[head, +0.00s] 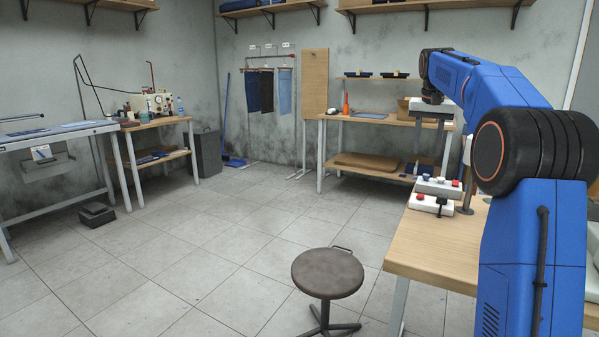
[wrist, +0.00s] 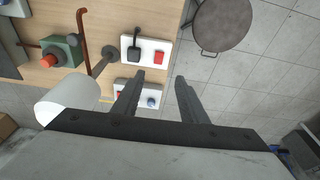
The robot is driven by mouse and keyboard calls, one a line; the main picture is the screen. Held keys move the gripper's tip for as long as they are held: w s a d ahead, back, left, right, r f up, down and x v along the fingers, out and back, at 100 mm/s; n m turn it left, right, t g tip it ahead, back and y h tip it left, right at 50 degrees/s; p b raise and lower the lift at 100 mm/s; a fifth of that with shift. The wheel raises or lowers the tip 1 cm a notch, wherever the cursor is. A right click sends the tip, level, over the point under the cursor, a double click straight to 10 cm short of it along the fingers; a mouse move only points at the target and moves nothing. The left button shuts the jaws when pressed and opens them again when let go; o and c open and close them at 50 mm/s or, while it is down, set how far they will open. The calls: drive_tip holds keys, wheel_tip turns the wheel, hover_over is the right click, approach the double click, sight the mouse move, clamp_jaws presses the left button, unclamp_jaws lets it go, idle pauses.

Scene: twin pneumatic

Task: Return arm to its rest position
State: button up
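My blue arm with black joints reaches in from the right of the head view, bent at a high elbow. My gripper (head: 428,145) hangs down from its end above the near wooden table. In the wrist view my gripper (wrist: 159,77) shows two dark fingers spread apart with nothing between them. Below the fingers are a white panel (wrist: 158,44) with a black lever and a red button, and a second white panel (wrist: 128,82) with red and blue buttons, partly hidden by a finger.
The near table (head: 420,255) holds the panels, a green box with a red button (wrist: 62,50) and a copper-coloured pipe (wrist: 82,22). A round stool (head: 327,272) stands beside it. A far workbench (head: 385,120) is against the back wall. The tiled floor between is mostly clear.

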drive_tip(key=s+a+f+n+t, duration=0.1)
drive_tip(key=s+a+f, duration=0.1)
drive_tip(key=s+a, duration=0.45)
drive_tip(key=s+a+f+n, duration=0.1)
drive_tip(key=s+a+f, duration=0.15)
drive_tip(key=s, duration=0.75)
drive_tip(key=s+a+f+n+t, duration=0.1)
drive_tip(key=s+a+n, duration=0.1)
drive_tip(key=s+a, duration=0.5)
drive_tip(key=s+a+f+n, duration=0.1)
drive_tip(key=s+a+f, duration=0.1)
drive_tip(key=s+f, duration=0.8)
drive_tip(key=s+a+f+n+y, duration=0.1)
drive_tip(key=s+f, duration=0.9)
drive_tip(key=s, duration=0.5)
drive_tip(key=shift+a+f+n+t, duration=0.15)
drive_tip(key=shift+a+n+t, duration=0.15)
drive_tip(key=shift+a+t, duration=0.1)
drive_tip(key=shift+s, duration=0.1)
drive_tip(key=shift+c, duration=0.3)
